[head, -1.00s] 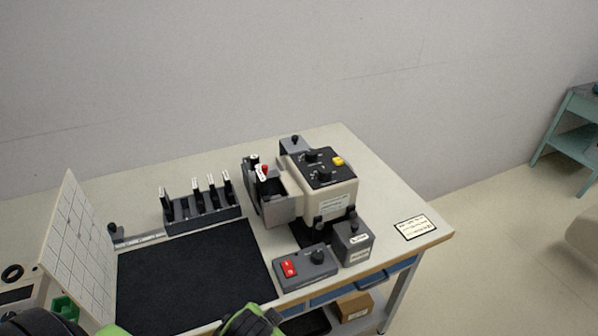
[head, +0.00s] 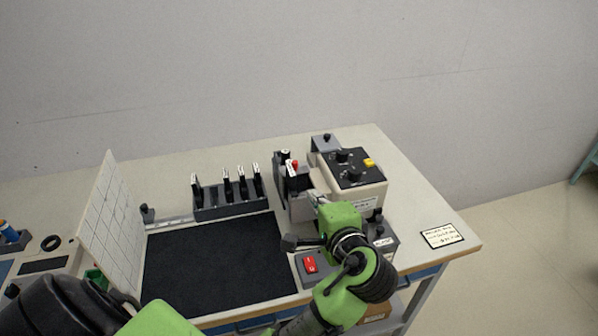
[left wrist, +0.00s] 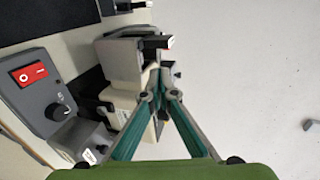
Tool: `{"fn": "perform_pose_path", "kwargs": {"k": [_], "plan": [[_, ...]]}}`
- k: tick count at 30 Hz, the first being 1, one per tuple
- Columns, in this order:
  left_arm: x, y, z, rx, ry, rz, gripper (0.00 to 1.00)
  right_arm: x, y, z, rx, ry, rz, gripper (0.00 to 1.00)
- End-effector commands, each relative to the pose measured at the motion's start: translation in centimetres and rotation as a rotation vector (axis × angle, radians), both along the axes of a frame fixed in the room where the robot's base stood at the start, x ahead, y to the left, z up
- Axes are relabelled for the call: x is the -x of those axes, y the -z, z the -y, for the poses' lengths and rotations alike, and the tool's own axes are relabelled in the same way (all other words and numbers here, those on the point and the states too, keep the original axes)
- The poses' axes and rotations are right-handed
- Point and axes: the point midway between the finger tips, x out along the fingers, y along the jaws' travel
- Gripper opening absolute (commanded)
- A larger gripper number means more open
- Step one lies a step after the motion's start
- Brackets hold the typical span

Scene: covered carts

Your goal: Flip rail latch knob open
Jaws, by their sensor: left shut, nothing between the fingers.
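The boxy beige machine (head: 367,197) with a black top stands at the right of the bench, with a grey unit (head: 298,207) on its left side. Several black knobs show on and around it; I cannot tell which is the rail latch knob. My left gripper (head: 316,197) reaches the front of the machine beside the grey unit, mostly hidden by its own wrist. In the left wrist view, the fingers (left wrist: 154,72) are together and empty, overlapping the grey unit (left wrist: 120,60). I cannot tell whether they touch it. My right gripper is out of view.
A switch box with a red rocker (head: 310,264) sits at the front, partly behind my arm. A black mat (head: 215,262), a rack of black-handled tools (head: 230,207) and an upright gridded panel (head: 107,215) lie left. A label card (head: 441,236) lies at the right on clear bench.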

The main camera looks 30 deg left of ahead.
Motion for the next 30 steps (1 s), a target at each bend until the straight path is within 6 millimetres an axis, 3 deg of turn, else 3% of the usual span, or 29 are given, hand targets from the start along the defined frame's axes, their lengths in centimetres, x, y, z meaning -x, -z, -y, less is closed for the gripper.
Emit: {"fn": "perform_pose_path", "kwargs": {"k": [11,25,30], "plan": [[-0.5,0.2,-0.7,0.000,-0.002,-0.001,0.00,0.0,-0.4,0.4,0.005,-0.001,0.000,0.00],[-6.2,2.7,-7.4,-0.001,-0.002,-0.003,0.00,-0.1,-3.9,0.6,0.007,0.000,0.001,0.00],[-7.9,2.7,-9.4,0.001,-0.002,-0.002,0.00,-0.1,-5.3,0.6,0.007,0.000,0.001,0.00]]}}
